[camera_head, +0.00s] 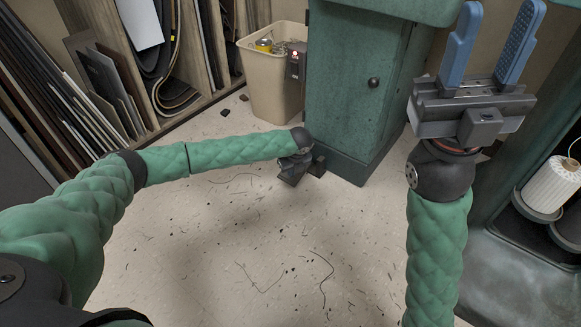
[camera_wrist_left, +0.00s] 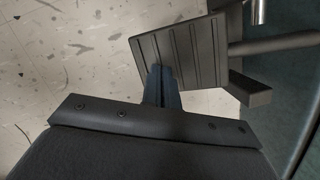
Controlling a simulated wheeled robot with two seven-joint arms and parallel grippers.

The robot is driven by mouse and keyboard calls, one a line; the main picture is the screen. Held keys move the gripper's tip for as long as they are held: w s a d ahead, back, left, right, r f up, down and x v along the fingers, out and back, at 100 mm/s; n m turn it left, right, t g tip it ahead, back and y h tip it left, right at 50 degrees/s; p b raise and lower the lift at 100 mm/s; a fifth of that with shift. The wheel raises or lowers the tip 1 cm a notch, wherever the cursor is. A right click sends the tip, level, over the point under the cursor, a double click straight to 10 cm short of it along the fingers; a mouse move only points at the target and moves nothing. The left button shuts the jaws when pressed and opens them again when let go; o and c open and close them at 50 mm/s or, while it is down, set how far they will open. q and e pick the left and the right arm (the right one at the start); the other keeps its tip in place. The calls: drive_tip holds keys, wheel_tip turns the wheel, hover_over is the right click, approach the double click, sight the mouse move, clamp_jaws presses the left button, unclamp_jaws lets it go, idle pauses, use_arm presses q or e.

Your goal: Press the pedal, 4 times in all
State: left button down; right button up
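The pedal (camera_wrist_left: 195,48) is a dark ribbed plate on a metal arm, seen in the left wrist view low beside the green machine base. In the head view it is mostly hidden behind my left gripper (camera_head: 298,178), which is down near the floor at the foot of the machine. In the left wrist view the left gripper's fingers (camera_wrist_left: 160,74) are together, with nothing between them. Their tips overlap the near left part of the pedal; whether they touch it I cannot tell. My right gripper (camera_head: 498,38) is raised, with its blue fingers apart and empty.
The green machine cabinet (camera_head: 350,85) stands behind the left gripper. A small box with a red light (camera_head: 295,60) is on its side, next to a beige bin (camera_head: 268,85). Sheet racks (camera_head: 100,85) stand at left, a white thread spool (camera_head: 552,188) at right. The littered floor (camera_head: 260,240) is open in front.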

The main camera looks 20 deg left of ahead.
use_arm(q)
drive_tip(key=shift+s+d+r+p, duration=0.65)
drive_tip(key=shift+s+d+p, duration=0.3)
drive_tip(key=shift+p, duration=1.45)
drive_tip(key=shift+s+p, duration=0.2)
drive_tip(key=shift+p, duration=0.1)
drive_tip(key=shift+d+f, duration=0.1)
drive_tip(key=shift+f, duration=0.15)
drive_tip(key=shift+r, duration=0.15)
drive_tip(key=shift+s+d+r+p, duration=0.1)
drive_tip(key=shift+r+p, duration=0.35)
drive_tip(key=shift+r, duration=0.2)
drive_tip(key=p+v, duration=0.3)
drive_tip(key=v, duration=0.3)
drive_tip(key=shift+s+r, duration=0.1)
